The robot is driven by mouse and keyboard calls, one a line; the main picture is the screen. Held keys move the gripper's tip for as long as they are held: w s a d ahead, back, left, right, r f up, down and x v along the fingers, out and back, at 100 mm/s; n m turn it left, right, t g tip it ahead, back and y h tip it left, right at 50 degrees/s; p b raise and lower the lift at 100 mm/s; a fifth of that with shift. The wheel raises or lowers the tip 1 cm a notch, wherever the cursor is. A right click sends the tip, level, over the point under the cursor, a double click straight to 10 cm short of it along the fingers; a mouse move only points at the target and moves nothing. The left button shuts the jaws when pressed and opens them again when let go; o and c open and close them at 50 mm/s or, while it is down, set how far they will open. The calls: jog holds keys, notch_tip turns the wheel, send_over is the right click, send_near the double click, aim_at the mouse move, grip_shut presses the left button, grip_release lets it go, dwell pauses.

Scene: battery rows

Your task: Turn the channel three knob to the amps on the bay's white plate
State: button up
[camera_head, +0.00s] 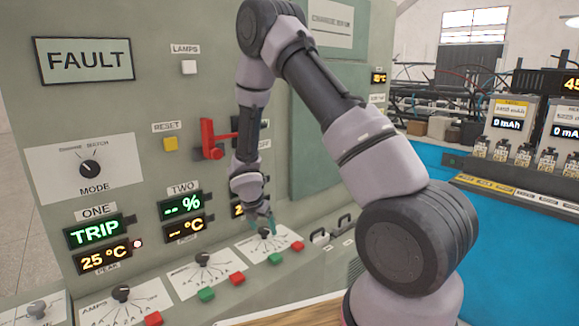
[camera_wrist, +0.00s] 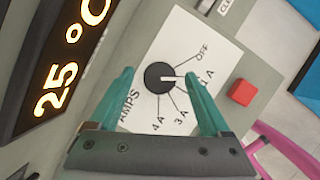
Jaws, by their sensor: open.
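The knob under my gripper is black and round (camera_wrist: 160,77), on a white plate (camera_wrist: 178,40) marked OFF, 1 A, 3 A, 4 A and AMPS. Its white pointer line points right, toward 1 A. In the head view this knob (camera_head: 264,232) sits on the third dial plate (camera_head: 247,247), under the display that my arm partly hides. My gripper (camera_wrist: 161,75) is open, its teal fingertips on either side of the knob; I cannot tell whether they touch it. My gripper also shows in the head view (camera_head: 262,218). At right, charger bays carry a yellowish plate (camera_head: 509,108) and a white plate (camera_head: 567,115); their small print is unreadable.
Other dial knobs stand at left, under TWO (camera_head: 203,260) and ONE (camera_head: 121,293). A red button (camera_wrist: 241,92) is close right of the plate. A red lever (camera_head: 211,140) juts from the panel. A display reading 25 °C (camera_wrist: 68,60) is near the left finger.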

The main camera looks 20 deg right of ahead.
jog(key=n+y, duration=0.1)
jog(key=n, duration=0.2)
jog(key=shift+s+t, duration=0.1)
jog(key=shift+t, duration=0.2)
jog(key=shift+n, duration=0.4)
jog(key=v, duration=1.1)
jog(key=s+d+r+m, duration=0.2)
jog(key=d+r+m, duration=0.1)
jog(key=r+m, duration=0.3)
jog(key=s+d+r+m, duration=0.3)
jog(key=r+m, duration=0.3)
jog(key=r, duration=0.1)
jog(key=s+d+r+m+t, duration=0.1)
jog(key=s+d+r+m, duration=0.1)
jog(key=d+r+m, duration=0.2)
jog(key=shift+s+r+m, duration=0.3)
jog(key=shift+r+m, duration=1.2)
jog(key=shift+d, duration=0.1)
